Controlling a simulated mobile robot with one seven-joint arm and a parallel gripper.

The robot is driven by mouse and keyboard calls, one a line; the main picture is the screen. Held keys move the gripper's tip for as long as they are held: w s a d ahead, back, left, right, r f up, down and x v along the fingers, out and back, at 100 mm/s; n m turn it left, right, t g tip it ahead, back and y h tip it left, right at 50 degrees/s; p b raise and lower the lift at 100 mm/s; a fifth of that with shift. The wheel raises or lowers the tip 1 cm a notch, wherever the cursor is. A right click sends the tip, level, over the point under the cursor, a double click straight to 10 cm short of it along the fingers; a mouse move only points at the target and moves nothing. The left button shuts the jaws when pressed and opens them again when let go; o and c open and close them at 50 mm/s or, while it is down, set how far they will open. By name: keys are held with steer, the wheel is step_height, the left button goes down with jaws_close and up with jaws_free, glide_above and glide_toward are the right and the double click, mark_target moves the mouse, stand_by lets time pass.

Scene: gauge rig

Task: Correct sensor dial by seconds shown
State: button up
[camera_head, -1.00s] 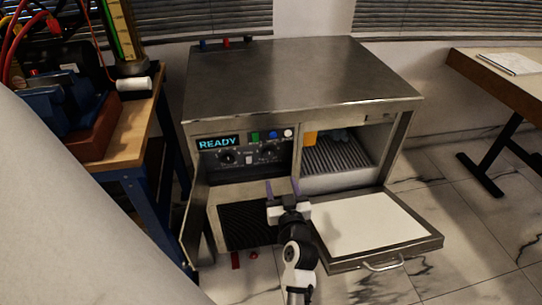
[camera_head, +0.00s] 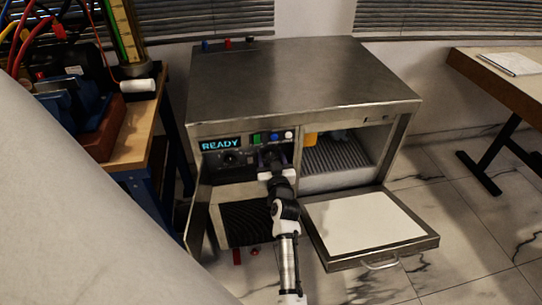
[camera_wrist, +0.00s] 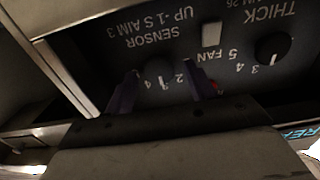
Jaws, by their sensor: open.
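The sensor dial (camera_wrist: 158,68) is a dark round knob on the black control panel, seen upside down in the wrist view. Its label reads "SENSOR UP -1 S AIM 3", with small numbers such as 2 and 4 beside it. In the head view my gripper (camera_head: 275,161) is in front of the panel's right part and hides this dial. A display (camera_head: 221,144) reads "READY" in cyan; no seconds show.
The thick dial (camera_wrist: 272,47) and a pale fan switch (camera_wrist: 211,34) are close beside my fingers. Green (camera_head: 256,138), blue (camera_head: 273,135) and white (camera_head: 288,133) buttons line the panel's top. The lowered door (camera_head: 368,226) lies right of my arm; an open compartment (camera_head: 340,155) is behind it.

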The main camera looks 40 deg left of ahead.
steer(key=shift+w+a, duration=0.15)
steer(key=c, duration=0.9)
steer(key=shift+c, duration=0.2)
